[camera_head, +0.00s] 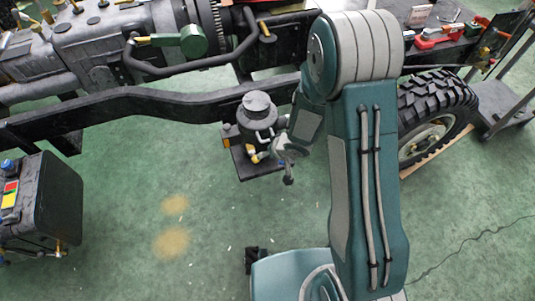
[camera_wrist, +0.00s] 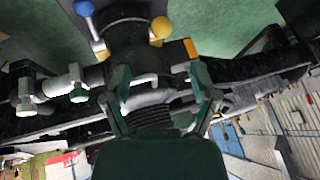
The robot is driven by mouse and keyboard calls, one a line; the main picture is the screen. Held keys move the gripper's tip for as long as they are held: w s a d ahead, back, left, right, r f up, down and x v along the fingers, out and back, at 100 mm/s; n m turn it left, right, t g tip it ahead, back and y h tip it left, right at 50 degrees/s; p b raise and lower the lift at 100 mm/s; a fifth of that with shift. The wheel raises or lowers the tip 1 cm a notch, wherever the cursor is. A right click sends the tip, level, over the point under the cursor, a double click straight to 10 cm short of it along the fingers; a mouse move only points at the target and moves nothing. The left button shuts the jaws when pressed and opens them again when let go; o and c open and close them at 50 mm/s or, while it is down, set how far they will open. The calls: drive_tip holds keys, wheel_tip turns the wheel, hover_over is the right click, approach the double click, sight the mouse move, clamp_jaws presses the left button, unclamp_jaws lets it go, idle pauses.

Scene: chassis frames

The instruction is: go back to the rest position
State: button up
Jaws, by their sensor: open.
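My gripper (camera_wrist: 163,88) is open in the wrist view, with its two green fingers spread apart. Between and beyond the fingers is a dark cylindrical unit (camera_wrist: 130,42) with a blue knob (camera_wrist: 84,8) and a yellow knob (camera_wrist: 161,27). I cannot tell whether the fingers touch it. In the head view my arm bends down from its elbow, and my gripper (camera_head: 283,150) is beside a dark canister-like unit (camera_head: 258,112) at the chassis frame. My arm partly hides the gripper there. No held object shows.
The dark chassis rail (camera_head: 130,103) crosses the head view, with an engine (camera_head: 70,50) at upper left. A wheel (camera_head: 432,115) is on the right. A dark box (camera_head: 45,205) stands at lower left. The green floor (camera_head: 150,215) between is mostly clear.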

idle(0.3)
drive_tip(key=d+r+m+t+h, duration=0.1)
drive_tip(key=d+r+h, duration=0.1)
drive_tip(key=d+r, duration=0.35)
drive_tip(key=s+d+r+m+t+h, duration=0.1)
drive_tip(key=d+r+h, duration=0.1)
drive_tip(key=r, duration=0.7)
drive_tip(key=d+r+t+h, duration=0.1)
drive_tip(key=d+r, duration=0.3)
drive_tip(key=r, duration=0.4)
drive_tip(key=s+r, duration=0.5)
drive_tip(key=s, duration=0.4)
drive_tip(key=s+r+m+g, duration=0.1)
drive_tip(key=s+r, duration=0.5)
drive_tip(key=s, duration=0.4)
drive_tip(key=shift+d+r+g, duration=0.15)
drive_tip(key=shift+d+g, duration=0.15)
drive_tip(key=shift+d, duration=0.15)
